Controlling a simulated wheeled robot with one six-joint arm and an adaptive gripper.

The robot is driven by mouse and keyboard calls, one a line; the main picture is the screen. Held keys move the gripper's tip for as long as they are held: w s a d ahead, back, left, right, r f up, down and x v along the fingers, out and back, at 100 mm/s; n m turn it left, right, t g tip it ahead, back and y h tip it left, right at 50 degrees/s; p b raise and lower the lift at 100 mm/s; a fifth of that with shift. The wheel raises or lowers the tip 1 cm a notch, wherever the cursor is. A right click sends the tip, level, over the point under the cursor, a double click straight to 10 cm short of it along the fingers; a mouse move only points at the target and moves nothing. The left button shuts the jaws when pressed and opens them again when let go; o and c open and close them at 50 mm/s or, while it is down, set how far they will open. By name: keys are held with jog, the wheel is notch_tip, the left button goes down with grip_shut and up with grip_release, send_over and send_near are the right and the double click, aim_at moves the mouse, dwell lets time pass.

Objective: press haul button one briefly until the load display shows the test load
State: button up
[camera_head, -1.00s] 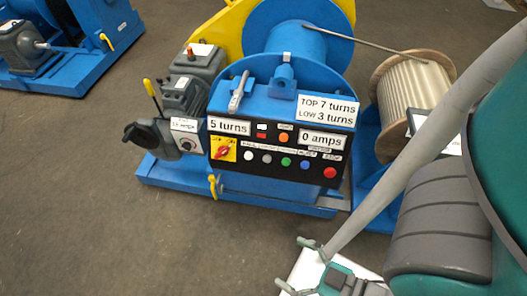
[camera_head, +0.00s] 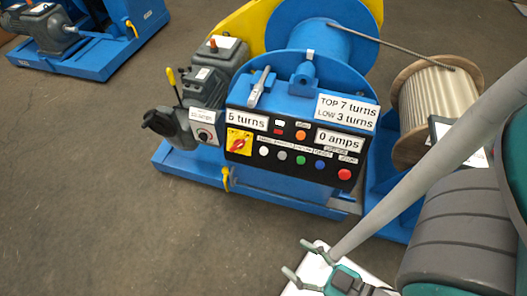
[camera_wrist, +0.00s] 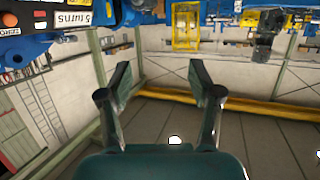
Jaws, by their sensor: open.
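A blue winch (camera_head: 300,108) carries a black control panel (camera_head: 262,163). A row of round buttons runs along it: white (camera_head: 264,151), grey (camera_head: 282,154), green (camera_head: 300,159), blue (camera_head: 320,164) and red (camera_head: 344,174). Their labels are too small to read, so I cannot tell which is haul button one. One display reads "5 turns" (camera_head: 246,119) and another reads "0 amps" (camera_head: 339,140). My gripper (camera_head: 298,257) is open and empty, below and apart from the panel. In the wrist view its fingers (camera_wrist: 160,78) stand wide apart, with the panel at the upper left.
A yellow-and-red rotary switch (camera_head: 239,141) sits left of the buttons. A lever with a yellow handle (camera_head: 171,78) stands at the winch's left. A cable reel (camera_head: 433,100) stands at the right. Another blue machine (camera_head: 85,38) is at the upper left. The floor (camera_head: 80,190) is clear at the left.

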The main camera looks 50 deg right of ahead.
grip_shut()
dwell(1.2)
